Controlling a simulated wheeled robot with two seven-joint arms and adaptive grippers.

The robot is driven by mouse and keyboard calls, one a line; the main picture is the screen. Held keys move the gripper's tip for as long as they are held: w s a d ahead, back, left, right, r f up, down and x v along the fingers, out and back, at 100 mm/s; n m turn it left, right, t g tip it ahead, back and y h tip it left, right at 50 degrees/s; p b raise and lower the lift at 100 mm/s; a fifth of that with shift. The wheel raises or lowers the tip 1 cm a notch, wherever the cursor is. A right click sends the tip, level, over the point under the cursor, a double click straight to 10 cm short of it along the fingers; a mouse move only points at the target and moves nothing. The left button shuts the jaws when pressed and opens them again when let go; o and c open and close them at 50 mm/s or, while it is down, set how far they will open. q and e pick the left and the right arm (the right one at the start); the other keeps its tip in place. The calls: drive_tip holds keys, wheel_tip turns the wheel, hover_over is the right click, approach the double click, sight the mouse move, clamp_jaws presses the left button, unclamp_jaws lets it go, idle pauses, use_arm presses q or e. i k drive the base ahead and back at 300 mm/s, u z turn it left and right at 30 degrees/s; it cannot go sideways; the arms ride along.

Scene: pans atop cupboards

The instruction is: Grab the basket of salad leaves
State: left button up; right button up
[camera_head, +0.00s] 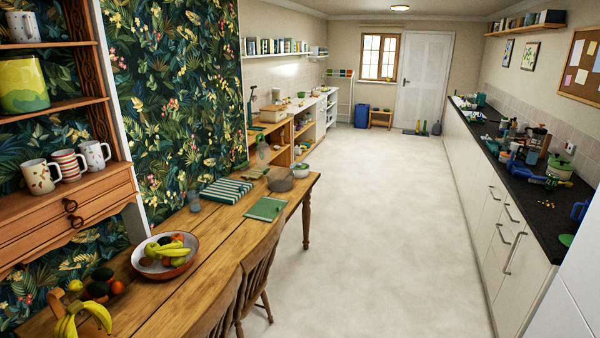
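I cannot clearly make out a basket of salad leaves. A greyish round basket or bowl (280,179) stands near the far end of the wooden table; its contents are too small to tell. Just behind it is a pale bowl (301,170) with something green in it, possibly leaves. Neither of my grippers shows in the head view.
The long wooden table (190,243) runs along the left, with a fruit bowl (165,256), a striped cloth (224,190) and a green book-like item (265,208). Wooden chairs (262,275) stand at its right side. The pale floor (380,220) is open up to the cluttered right counter (515,170).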

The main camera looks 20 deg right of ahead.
sight(301, 170)
drive_tip(key=z, duration=0.4)
drive_tip(key=i, duration=0.9)
drive_tip(key=z, duration=0.8)
drive_tip(key=i, duration=1.9)
drive_tip(key=z, duration=0.25)
drive_tip(key=i, duration=1.9)
drive_tip(key=u, duration=0.7)
drive_tip(key=i, duration=1.05)
drive_tip(key=u, duration=1.75)
drive_tip(key=i, duration=0.9)
drive_tip(key=u, duration=0.65)
